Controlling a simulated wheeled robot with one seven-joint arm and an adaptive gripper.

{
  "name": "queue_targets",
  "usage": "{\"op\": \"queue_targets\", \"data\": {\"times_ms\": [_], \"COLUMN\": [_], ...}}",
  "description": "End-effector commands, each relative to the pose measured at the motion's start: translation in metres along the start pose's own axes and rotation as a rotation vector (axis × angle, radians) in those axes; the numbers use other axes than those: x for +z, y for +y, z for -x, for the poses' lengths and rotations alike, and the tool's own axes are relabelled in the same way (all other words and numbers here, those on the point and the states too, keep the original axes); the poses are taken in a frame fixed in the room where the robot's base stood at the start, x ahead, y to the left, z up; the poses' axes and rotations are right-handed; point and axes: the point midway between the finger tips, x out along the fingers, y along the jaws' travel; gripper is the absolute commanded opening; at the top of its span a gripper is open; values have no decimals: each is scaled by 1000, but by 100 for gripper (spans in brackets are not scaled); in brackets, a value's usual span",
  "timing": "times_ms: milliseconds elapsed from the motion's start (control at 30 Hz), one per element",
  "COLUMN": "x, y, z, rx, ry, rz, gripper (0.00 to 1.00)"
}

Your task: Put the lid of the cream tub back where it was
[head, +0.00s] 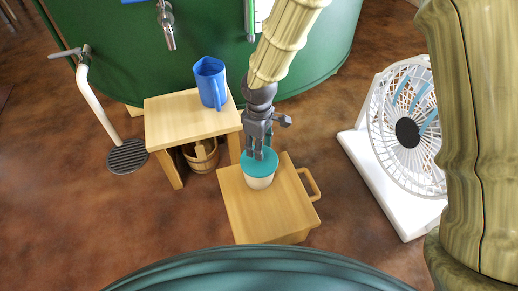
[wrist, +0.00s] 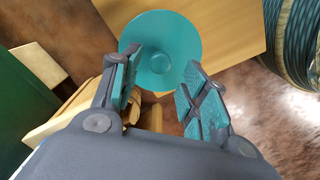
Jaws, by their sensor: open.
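The cream tub (head: 260,183) stands upright on a small wooden stand with a side handle (head: 243,213). A round teal lid (head: 251,166) covers its top in the head view. My gripper (head: 259,156) points down just above the lid. In the wrist view my gripper (wrist: 160,85) is open, its teal-padded fingers apart with nothing held between them. I cannot tell whether the fingertips touch the lid. The tub's far side is hidden.
A blue pitcher (head: 210,83) stands on a wooden table (head: 176,120) to the left, with a wooden bucket (head: 202,155) beneath. A large green tank (head: 120,60) rises behind. A white fan (head: 407,132) stands at the right.

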Motion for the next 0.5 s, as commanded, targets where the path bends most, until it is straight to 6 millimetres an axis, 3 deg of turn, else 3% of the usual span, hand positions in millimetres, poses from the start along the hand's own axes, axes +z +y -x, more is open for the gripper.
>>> {"op": "queue_targets", "data": {"times_ms": [33, 200, 500], "x": [0, 0, 0], "y": [0, 0, 0], "z": [16, 46, 88], "rx": [1, 1, 0], "ry": [2, 1, 1], "rz": [0, 1, -1], "gripper": [45, 45, 45]}}
